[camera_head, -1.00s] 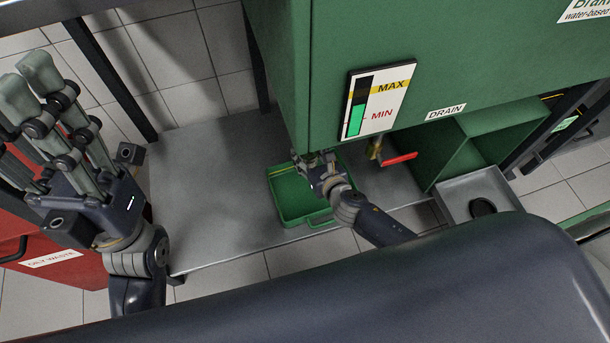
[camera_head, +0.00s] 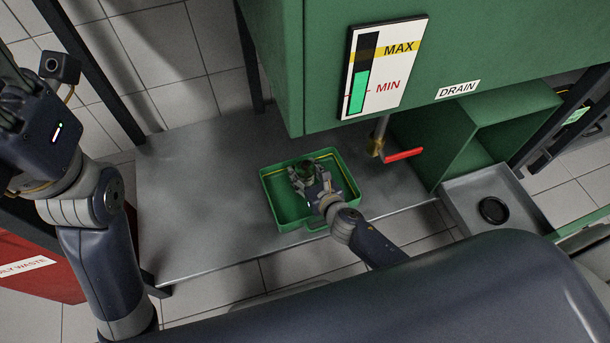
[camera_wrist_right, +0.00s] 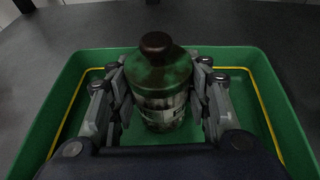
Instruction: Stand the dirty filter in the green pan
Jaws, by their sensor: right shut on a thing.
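The green pan (camera_head: 287,211) sits on the grey metal shelf under the green tank. It fills much of the right wrist view (camera_wrist_right: 262,72), with a yellow line along its inside walls. My right gripper (camera_head: 305,177) is over the pan, its fingers shut around the dirty filter (camera_wrist_right: 158,75). My left gripper (camera_head: 20,95) is at the left edge, partly cut off.
The green tank (camera_head: 480,40) with a level gauge overhangs the shelf (camera_head: 190,190). A drain tap with a red handle (camera_head: 403,154) hangs right of the pan. A grey tray (camera_head: 465,195) holding a dark round thing (camera_head: 493,210) stands at right. The shelf's left part is clear.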

